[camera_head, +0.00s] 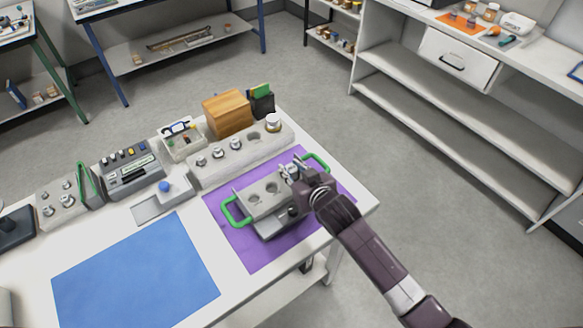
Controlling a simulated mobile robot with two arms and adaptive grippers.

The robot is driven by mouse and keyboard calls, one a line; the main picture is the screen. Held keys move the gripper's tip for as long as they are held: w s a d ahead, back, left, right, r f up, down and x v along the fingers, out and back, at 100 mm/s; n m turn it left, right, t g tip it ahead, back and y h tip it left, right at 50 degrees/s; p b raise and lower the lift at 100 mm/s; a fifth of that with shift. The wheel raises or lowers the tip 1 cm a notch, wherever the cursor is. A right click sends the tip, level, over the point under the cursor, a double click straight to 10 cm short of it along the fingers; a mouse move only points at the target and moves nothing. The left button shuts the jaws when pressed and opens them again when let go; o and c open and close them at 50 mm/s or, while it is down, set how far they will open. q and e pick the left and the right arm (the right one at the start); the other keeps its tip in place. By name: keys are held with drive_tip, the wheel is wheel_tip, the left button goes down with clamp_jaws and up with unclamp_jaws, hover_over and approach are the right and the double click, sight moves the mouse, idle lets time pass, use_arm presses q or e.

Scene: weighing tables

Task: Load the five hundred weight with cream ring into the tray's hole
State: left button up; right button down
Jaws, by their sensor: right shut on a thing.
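The grey metal tray (246,199) with green handles stands on a purple mat (232,240). My right gripper (290,174) is over the tray's right end, shut on what looks like a metal weight. The fingers and wrist hide most of the weight, so I cannot make out its ring or whether it touches the tray. A light weight rack (222,170) behind the tray holds several metal weights and shows an empty hole. A larger weight (273,122) with a yellowish ring stands at its right end. My left gripper is not in view.
A wooden box (227,112) and a black holder (262,101) stand behind the rack. A small scale (163,203) with a blue knob and another weight block (62,205) are to the left. The blue mat (135,275) is clear.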

drive_tip(key=shift+r, duration=0.1)
drive_tip(key=c, duration=1.9)
unclamp_jaws()
drive_tip(key=shift+f, duration=0.2)
drive_tip(key=shift+c, duration=0.2)
drive_tip(key=shift+r, duration=0.25)
drive_tip(key=v, duration=1.2)
drive_tip(key=shift+b, duration=0.45)
drive_tip(key=shift+f, duration=0.1)
